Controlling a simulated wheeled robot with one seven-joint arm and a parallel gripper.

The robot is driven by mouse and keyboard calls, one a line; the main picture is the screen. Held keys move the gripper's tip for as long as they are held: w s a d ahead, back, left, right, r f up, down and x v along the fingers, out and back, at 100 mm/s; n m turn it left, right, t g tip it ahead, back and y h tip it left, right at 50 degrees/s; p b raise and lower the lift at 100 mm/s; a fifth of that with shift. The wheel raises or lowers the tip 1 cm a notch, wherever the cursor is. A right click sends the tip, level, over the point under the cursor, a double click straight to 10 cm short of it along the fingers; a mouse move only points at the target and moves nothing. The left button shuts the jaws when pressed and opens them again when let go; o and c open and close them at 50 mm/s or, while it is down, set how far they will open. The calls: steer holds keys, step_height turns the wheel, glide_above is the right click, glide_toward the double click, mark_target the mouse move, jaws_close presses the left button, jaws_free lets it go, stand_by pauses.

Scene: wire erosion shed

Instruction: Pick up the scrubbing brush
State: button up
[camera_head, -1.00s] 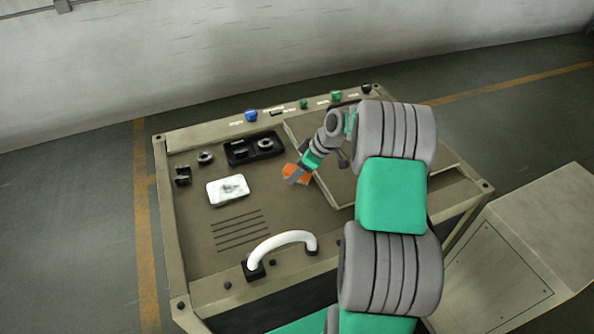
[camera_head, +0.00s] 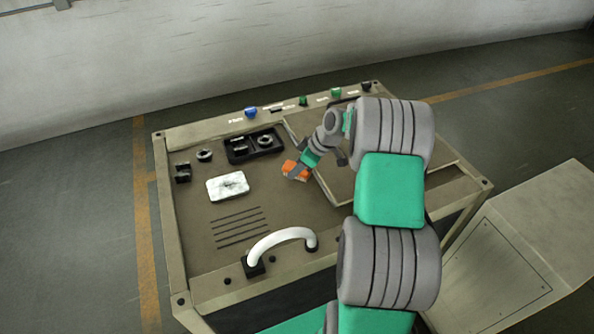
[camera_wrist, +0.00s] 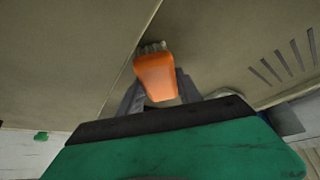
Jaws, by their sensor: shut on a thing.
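The scrubbing brush (camera_head: 290,168) has an orange body and lies low at the workbench top, left of the raised panel's edge. In the wrist view the orange brush (camera_wrist: 156,75) sits between my two grey fingers, with pale bristles showing at its far end. My gripper (camera_head: 297,171) comes down onto it from the upper right and is shut on it. My gripper's fingers also show in the wrist view (camera_wrist: 159,92), one on each side of the brush. I cannot tell whether the brush touches the surface.
A white cloth-like pad (camera_head: 228,187) lies left of the brush. A black tray (camera_head: 254,146) with small parts stands behind it. A white curved handle (camera_head: 283,241) rises at the bench's front. The raised panel (camera_head: 338,180) is under my arm. Slots (camera_head: 240,226) lie front left.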

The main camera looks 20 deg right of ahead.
jaws_close()
steer(key=shift+r, duration=0.1)
steer(key=shift+r, duration=0.2)
step_height(320, 180, up, 2)
steer(key=shift+w+r+b, duration=0.1)
steer(key=shift+b, duration=0.7)
steer(key=s+a+r+b, duration=0.2)
steer(key=s+r+b, duration=0.1)
steer(key=s+r, duration=0.7)
steer(key=s, duration=0.4)
steer(key=shift+a+r, duration=0.15)
steer(key=shift+a, duration=0.2)
